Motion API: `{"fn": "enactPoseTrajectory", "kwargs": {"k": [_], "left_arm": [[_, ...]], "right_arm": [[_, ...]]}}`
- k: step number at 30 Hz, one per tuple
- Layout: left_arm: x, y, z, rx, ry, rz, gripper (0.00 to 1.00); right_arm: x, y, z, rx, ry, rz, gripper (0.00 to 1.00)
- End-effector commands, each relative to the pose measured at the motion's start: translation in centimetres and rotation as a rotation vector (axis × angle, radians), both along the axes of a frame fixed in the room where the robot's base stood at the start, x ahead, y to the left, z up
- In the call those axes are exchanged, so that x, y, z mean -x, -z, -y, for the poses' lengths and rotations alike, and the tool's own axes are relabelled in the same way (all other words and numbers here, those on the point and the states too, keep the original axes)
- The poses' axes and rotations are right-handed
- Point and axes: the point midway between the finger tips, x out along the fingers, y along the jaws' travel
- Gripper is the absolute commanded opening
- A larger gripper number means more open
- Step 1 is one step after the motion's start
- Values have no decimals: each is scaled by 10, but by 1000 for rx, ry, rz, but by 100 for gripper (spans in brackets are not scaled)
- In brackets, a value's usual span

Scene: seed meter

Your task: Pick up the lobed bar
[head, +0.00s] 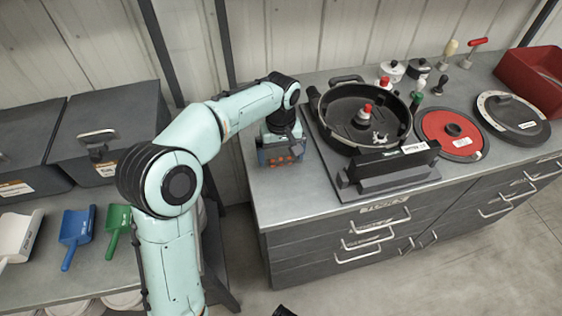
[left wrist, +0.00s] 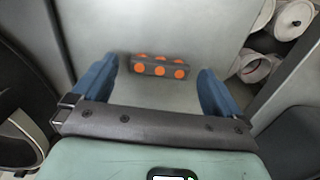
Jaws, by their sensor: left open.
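The lobed bar (left wrist: 158,69) is a short dark bar with several round orange lobes along its sides. It lies on the grey bench top between the two blue fingers of my left gripper (left wrist: 157,88) in the left wrist view, with space visible on both sides. In the head view, my left gripper (head: 281,156) points down at the left end of the bench. Only some orange of the bar (head: 284,159) shows there, the rest being hidden by the gripper. My left gripper is open and holds nothing. My right gripper is not seen.
A black round seed meter housing (head: 341,132) stands on a dark base right of the left gripper. A red disc (head: 437,126), a dark round cover (head: 514,108) and a red bin (head: 541,83) are further right. Scoops (head: 75,226) lie on a left bench across a gap.

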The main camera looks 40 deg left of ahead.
Motion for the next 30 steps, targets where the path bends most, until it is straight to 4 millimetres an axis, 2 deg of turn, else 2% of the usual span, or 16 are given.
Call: {"fn": "enactPoseTrajectory", "kwargs": {"k": [3, 10, 15, 25, 30], "left_arm": [[0, 9, 0, 0, 0, 0, 100], [0, 9, 0, 0, 0, 1, 100], [0, 9, 0, 1, 0, 1, 45], [0, 8, 0, 0, 0, 1, 44], [-1, -4, 0, 0, 0, 4, 44]], "right_arm": [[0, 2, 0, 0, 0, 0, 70], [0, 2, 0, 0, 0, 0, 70], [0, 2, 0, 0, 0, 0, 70], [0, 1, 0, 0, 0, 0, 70], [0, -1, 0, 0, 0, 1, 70]]}}
